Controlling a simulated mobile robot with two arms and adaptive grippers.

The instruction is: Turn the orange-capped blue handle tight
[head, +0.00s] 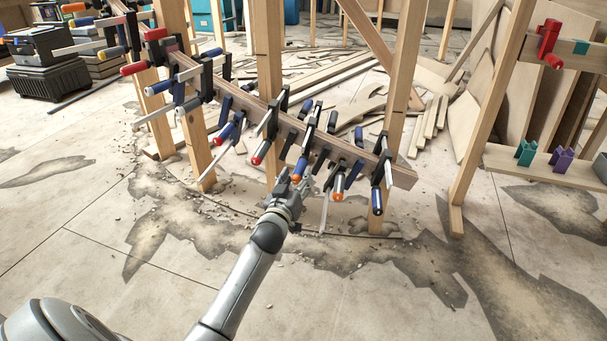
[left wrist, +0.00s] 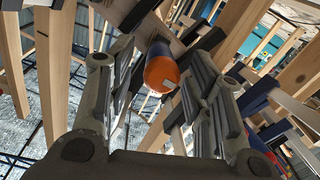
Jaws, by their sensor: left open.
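One orange-capped blue handle (head: 299,169) is right at the tips of my left gripper (head: 293,183). In the left wrist view an orange cap (left wrist: 161,73) points toward the camera, between the two open fingers of my left gripper (left wrist: 165,90). Gaps show on both sides of the cap, and I cannot tell whether a finger touches it. My right gripper is out of view.
Several other clamps with blue, red-capped (head: 261,153) and black handles crowd the stringer on both sides. Wooden posts (head: 398,110) stand beside and behind it. Loose boards lie behind.

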